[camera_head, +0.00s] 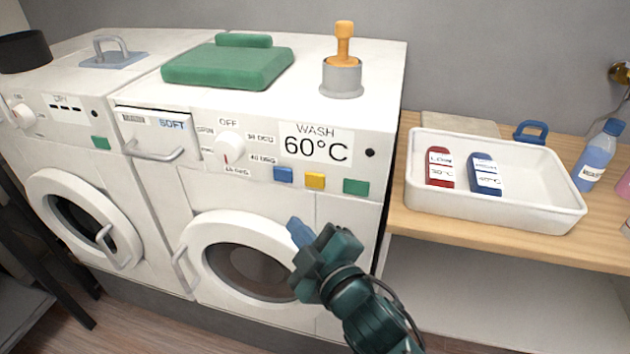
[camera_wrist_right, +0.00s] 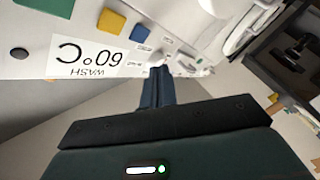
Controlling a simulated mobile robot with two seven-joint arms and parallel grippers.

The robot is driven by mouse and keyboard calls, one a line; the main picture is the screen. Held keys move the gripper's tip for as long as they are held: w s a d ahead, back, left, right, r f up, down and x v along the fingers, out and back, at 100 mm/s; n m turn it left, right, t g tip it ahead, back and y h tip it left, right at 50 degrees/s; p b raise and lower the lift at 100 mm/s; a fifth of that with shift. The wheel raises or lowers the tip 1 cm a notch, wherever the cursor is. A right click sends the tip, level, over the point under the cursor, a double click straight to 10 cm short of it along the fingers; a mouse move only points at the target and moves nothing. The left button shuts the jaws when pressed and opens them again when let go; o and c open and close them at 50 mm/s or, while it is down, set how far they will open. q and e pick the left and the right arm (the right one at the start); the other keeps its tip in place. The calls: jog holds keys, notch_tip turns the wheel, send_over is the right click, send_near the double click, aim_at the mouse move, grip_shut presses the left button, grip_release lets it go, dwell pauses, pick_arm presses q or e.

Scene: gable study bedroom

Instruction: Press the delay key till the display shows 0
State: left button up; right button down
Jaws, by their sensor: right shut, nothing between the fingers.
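The washing machine's display (camera_head: 316,146) reads "WASH 60°C"; no 0 alone shows on it. Below it are a blue key (camera_head: 283,175), a yellow key (camera_head: 315,181) and a green key (camera_head: 355,187). I cannot read which is the delay key. My right gripper (camera_head: 299,231) is shut and empty, in front of the panel's lower part and below the keys, apart from them. In the right wrist view its shut fingers (camera_wrist_right: 157,84) point towards the panel, with the blue key (camera_wrist_right: 140,33), yellow key (camera_wrist_right: 111,22) and upside-down display (camera_wrist_right: 90,60) beyond. My left gripper is not seen.
A dial (camera_head: 229,146) and a drawer handle (camera_head: 154,151) sit left of the keys. The round door (camera_head: 206,270) is below. A white tray (camera_head: 497,208) with two tags is at right.

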aim_at(315, 181)
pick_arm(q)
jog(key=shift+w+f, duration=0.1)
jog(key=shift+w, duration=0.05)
pick_arm(e)
jog(key=w+d, duration=0.1)
jog(key=w, duration=0.4)
jog(key=w+d, duration=0.1)
jog(key=w, duration=0.2)
jog(key=shift+w+d, duration=0.1)
jog(key=shift+d, duration=0.25)
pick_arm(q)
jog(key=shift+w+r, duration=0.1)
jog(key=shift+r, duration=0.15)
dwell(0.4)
pick_arm(e)
jog(key=shift+w, duration=0.15)
dwell(0.8)
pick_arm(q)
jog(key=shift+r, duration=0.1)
pick_arm(e)
jog(key=shift+w+d, duration=0.15)
jog(key=shift+w, duration=0.1)
